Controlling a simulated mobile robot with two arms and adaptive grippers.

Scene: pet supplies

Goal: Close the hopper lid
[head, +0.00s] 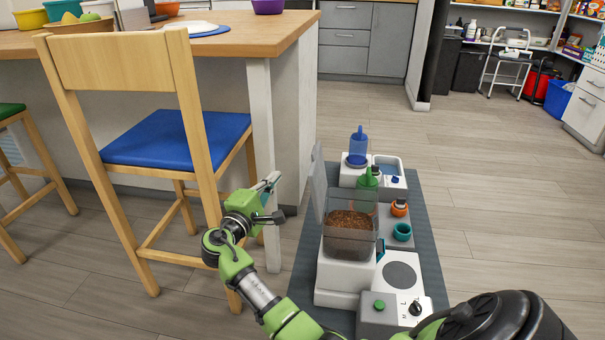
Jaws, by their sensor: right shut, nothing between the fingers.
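The hopper (349,243) is a clear bin of brown kibble on a white base, right of the picture's middle. Its lid (318,186) is a thin translucent panel standing roughly upright along the hopper's left edge, so the hopper is open on top. My right gripper (271,186) is shut and empty, left of the lid and apart from it in the picture. It is beside the table's leg. My left gripper is not in view.
A grey mat (312,262) under the hopper also holds a blue-topped dispenser (358,146), a green bottle (368,180), small cups and a panel with knobs (392,312). A blue-seated chair (180,140) and wooden table (275,32) crowd the left. The floor right of the mat is clear.

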